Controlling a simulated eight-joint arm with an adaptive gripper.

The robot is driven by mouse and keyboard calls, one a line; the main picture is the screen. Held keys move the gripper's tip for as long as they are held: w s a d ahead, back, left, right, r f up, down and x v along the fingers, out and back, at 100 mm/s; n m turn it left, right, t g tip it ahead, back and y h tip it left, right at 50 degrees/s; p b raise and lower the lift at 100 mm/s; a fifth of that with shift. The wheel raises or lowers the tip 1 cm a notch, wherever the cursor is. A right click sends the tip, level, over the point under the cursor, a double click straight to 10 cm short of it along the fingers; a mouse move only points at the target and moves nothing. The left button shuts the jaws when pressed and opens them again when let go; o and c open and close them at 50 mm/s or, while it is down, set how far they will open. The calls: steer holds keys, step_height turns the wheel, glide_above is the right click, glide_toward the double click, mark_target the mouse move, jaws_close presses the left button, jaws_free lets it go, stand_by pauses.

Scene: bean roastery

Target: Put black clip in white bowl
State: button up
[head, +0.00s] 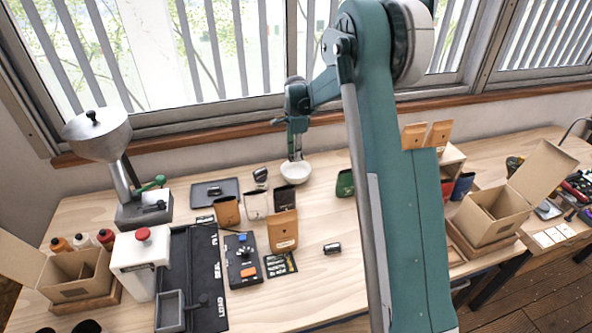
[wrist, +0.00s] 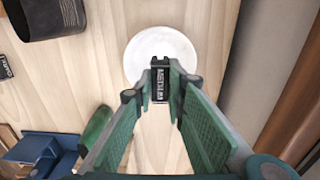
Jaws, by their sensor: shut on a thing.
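The white bowl (head: 295,173) stands on the wooden table near the window wall. In the wrist view the bowl (wrist: 140,75) shows behind my fingertips. The black clip (wrist: 160,88), with pale lettering, is held between the tips of my gripper (wrist: 161,85). The clip overlaps the bowl's near part in that view; I cannot tell how high it is above it. In the head view my gripper (head: 295,155) is just over the bowl, and the clip is too small to make out there.
Coffee pouches, including a brown one (head: 283,230) and a green one (head: 345,183), stand around the bowl. A dark tray (head: 213,205) and a hopper grinder (head: 98,135) are to the left. An open cardboard box (head: 490,220) is at right.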

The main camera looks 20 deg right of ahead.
steer(key=shift+f, duration=3.15)
steer(key=shift+f, duration=0.1)
steer(key=shift+f, duration=1.75)
steer(key=shift+f, duration=0.15)
steer(key=o, duration=0.3)
steer(key=shift+o, duration=0.3)
step_height(320, 180, up, 12)
steer(key=shift+r, duration=0.2)
